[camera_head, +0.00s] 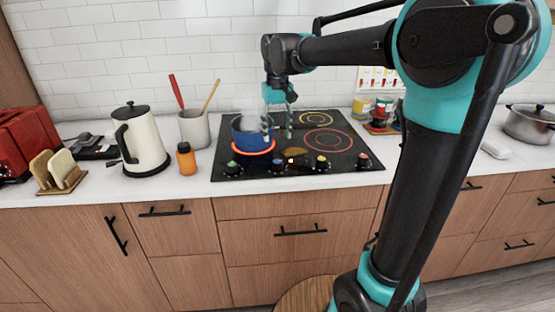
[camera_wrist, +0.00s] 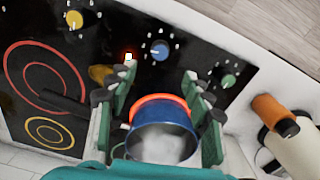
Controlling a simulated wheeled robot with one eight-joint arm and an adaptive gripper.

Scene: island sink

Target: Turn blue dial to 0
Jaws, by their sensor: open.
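The blue dial (camera_wrist: 160,48) sits on the front strip of the black cooktop (camera_head: 340,165); it also shows in the head view (camera_head: 278,168). White marks surround it, but its exact setting is too small to read. My gripper (camera_wrist: 155,88) is open and empty, pointing down above the cooktop, with its fingers apart. In the head view my gripper (camera_head: 277,130) hangs just right of the blue pot (camera_head: 250,138), behind the dial row. In the wrist view the pot (camera_wrist: 162,125) shows between the fingers, and the dial lies beyond the fingertips. Nothing touches the dial.
The pot stands on a glowing burner and holds something whitish. A green dial (camera_wrist: 228,80) and yellow dial (camera_wrist: 75,18) flank the blue one. An orange bottle (camera_head: 186,158) and kettle (camera_head: 140,142) stand left.

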